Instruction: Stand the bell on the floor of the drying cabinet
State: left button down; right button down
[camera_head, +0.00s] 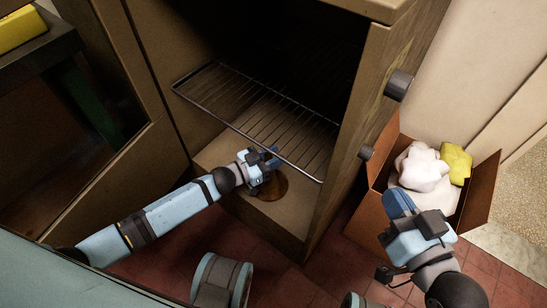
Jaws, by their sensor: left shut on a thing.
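The brass bell (277,190) is a round, dark golden shape at the front of the drying cabinet's floor (237,152), below the wire rack. My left gripper (268,160) reaches in through the cabinet's open front and is shut on the bell from above. The gripper hides much of the bell. I cannot tell whether its rim touches the floor. My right gripper (398,203) is outside the cabinet at the right, in front of a cardboard box. Its fingers overlap in this view, so its opening is unclear, and I see nothing held in it.
A wire rack (262,117) spans the cabinet just above my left gripper. The glazed cabinet door (150,150) stands open at left. The cardboard box (480,204) holds white and yellow cloths (422,168). A dark bench (40,50) with a yellow object is at upper left.

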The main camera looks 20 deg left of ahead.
pick_arm(q)
jog(key=shift+r, duration=0.15)
pick_arm(e)
jog(key=shift+r, duration=0.15)
pick_arm(q)
jog(key=c, duration=0.8)
grip_release()
jog(key=shift+s+a, duration=0.15)
jog(key=shift+s, duration=0.05)
jog(key=p+v, duration=0.3)
jog(key=v, duration=0.3)
jog(key=shift+s+a, duration=0.35)
jog(key=shift+s, duration=0.05)
pick_arm(e)
notch_tip(320, 180, up, 4)
jog(key=shift+s+f+m+t, duration=0.2)
jog(key=shift+m+t, duration=0.2)
jog(key=shift+t, duration=0.4)
